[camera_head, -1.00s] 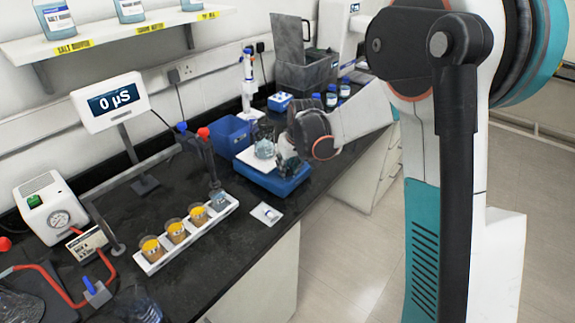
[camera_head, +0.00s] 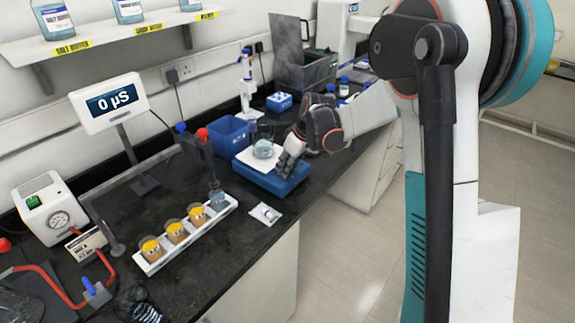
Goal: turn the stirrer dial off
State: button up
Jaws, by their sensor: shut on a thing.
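The stirrer (camera_head: 262,179) is a blue box with a white top plate (camera_head: 247,157), standing near the bench's front edge. A glass beaker (camera_head: 264,149) with bluish contents stands on the plate. My gripper (camera_head: 287,168) reaches in from the right, low at the stirrer's right side, just right of the beaker. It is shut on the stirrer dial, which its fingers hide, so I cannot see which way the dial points.
A white rack (camera_head: 150,265) with several small beakers stands left of the stirrer, a packet (camera_head: 266,214) in front. A blue bin (camera_head: 228,136) and a pipette stand (camera_head: 247,90) are behind. A display (camera_head: 110,103) reads 0 µS.

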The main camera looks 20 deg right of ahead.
jog(key=o, duration=0.7)
jog(key=shift+o, duration=0.2)
jog(key=v, duration=1.2)
jog(key=shift+a, duration=0.1)
jog(key=s+a+r+m+t+h, duration=0.1)
jog(key=s+r+m, duration=0.15)
jog(key=s, duration=0.55)
jog(key=s+a+r+m+t+h, duration=0.1)
jog(key=s+r, duration=0.2)
jog(key=s, duration=0.5)
jog(key=s+f+m+t, duration=0.1)
jog(key=s+f+m, duration=0.2)
jog(key=s, duration=1.1)
jog(key=shift+a+m+t+h, duration=0.3)
jog(key=shift+a+m+h, duration=0.1)
jog(key=shift+m, duration=0.05)
